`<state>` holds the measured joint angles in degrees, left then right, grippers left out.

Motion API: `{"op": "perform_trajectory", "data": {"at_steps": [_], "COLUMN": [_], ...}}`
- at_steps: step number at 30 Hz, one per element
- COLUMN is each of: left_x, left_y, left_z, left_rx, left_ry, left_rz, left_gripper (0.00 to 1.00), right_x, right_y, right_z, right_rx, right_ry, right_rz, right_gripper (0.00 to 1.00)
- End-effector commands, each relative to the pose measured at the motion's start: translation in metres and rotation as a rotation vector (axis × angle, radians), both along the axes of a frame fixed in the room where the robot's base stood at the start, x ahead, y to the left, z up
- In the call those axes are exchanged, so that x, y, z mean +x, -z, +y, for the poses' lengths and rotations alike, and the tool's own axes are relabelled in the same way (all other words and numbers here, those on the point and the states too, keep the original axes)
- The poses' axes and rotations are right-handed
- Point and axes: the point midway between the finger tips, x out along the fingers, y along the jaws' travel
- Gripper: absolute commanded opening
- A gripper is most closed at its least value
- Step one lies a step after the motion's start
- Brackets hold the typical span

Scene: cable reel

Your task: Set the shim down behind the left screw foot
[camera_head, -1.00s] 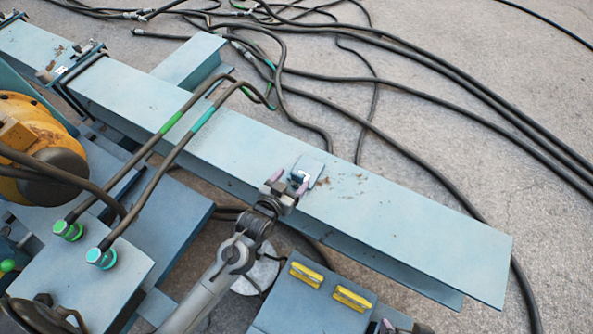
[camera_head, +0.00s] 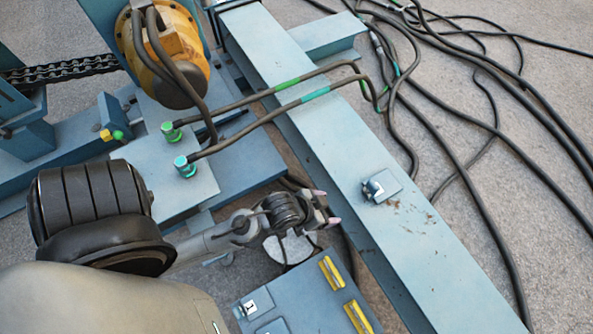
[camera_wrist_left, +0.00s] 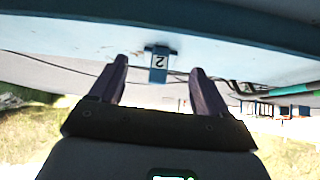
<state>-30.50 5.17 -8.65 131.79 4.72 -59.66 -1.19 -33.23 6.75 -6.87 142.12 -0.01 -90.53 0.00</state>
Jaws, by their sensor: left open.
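A small flat blue plate with an upright tab, which looks like the shim (camera_head: 390,184), lies on top of the long blue beam. Its tab, labelled 2, also shows in the left wrist view (camera_wrist_left: 159,64), beyond and between the fingers. My left gripper (camera_head: 328,207) is open and empty, to the left of the plate and apart from it, near the beam's edge. I cannot tell which part is the left screw foot. My right gripper is not in view.
The blue beam (camera_head: 335,130) runs diagonally. Two hoses (camera_head: 270,110) cross it above the plate. A blue surface with yellow bars (camera_head: 331,272) and a tab labelled 1 (camera_head: 250,306) is at the bottom. Black cables (camera_head: 470,190) lie on the ground at right.

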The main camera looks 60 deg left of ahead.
Motion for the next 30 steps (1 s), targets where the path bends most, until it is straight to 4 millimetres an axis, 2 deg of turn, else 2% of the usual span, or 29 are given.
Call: {"op": "perform_trajectory", "data": {"at_steps": [3,7,12,27,30], "left_x": [-0.034,-0.065,-0.086,-0.089,-0.082], "left_y": [-0.005,-0.011,-0.016,-0.016,-0.019], "left_z": [0.005,0.012,0.016,0.017,0.015], "left_rx": [0.031,0.063,0.088,0.088,0.065], "left_ry": [0.024,0.039,0.048,0.042,0.015], "left_rz": [0.162,0.299,0.388,0.402,0.365], "left_gripper": [0.77,0.75,0.51,0.51,0.51], "right_x": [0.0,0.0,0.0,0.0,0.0], "right_y": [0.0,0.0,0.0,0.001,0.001], "right_z": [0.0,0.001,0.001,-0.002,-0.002], "right_rx": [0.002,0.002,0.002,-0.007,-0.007], "right_ry": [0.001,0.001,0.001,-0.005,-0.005], "right_rz": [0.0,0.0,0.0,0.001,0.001], "right_gripper": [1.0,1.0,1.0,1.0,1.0]}}
